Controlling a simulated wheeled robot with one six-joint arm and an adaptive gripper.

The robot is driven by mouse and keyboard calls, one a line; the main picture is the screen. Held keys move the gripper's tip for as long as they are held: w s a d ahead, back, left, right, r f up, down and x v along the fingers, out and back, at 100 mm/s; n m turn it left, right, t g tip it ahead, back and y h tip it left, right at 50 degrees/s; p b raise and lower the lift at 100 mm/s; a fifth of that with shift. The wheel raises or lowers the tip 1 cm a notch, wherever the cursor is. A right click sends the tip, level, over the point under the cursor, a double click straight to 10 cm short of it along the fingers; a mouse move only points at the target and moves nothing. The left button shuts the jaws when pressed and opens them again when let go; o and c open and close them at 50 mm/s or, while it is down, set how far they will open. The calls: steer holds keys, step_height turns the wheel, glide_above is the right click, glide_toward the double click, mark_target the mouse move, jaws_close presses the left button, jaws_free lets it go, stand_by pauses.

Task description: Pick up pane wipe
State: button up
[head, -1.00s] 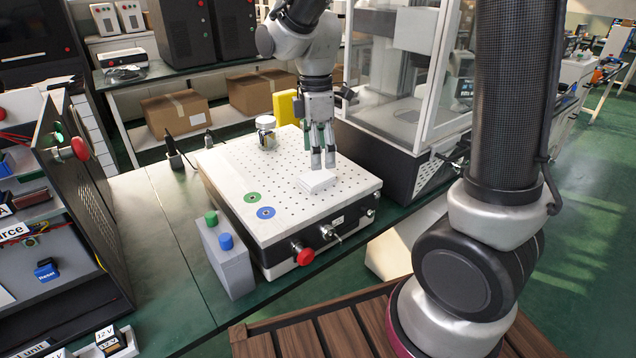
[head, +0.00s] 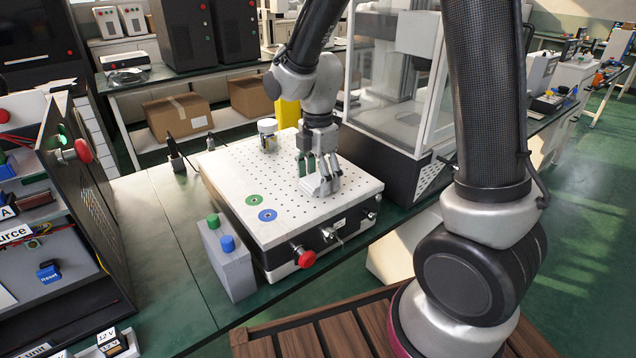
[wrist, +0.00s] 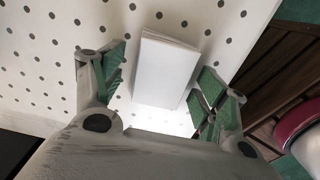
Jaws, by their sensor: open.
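The pane wipe looks like a small flat white pad (wrist: 166,68) lying on the perforated white plate. In the head view the pad (head: 316,187) is mostly covered by my fingers. My gripper (head: 320,183) is low over the plate, pointing down, with its fingertips at the pad. In the wrist view my gripper (wrist: 160,85) is open, with one green-padded finger on each side of the pad. The left finger stands a little apart from it; the right finger is close to its edge, and I cannot tell whether it touches.
The perforated plate (head: 225,170) tops a box with a red knob (head: 306,258). Green and blue discs mark its front left. A jar (head: 267,133) stands at its back. A grey block (head: 228,262) with green and blue caps stands left. A glass-walled enclosure (head: 395,90) stands behind right.

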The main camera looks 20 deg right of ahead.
mark_target(318, 178)
steer(key=c, duration=0.7)
steer(key=shift+c, duration=0.2)
steer(key=shift+r, duration=0.1)
step_height(318, 178, up, 10)
steer(key=shift+o, duration=0.3)
steer(key=c, duration=0.3)
steer(key=shift+s, duration=0.1)
steer(key=shift+c, duration=0.2)
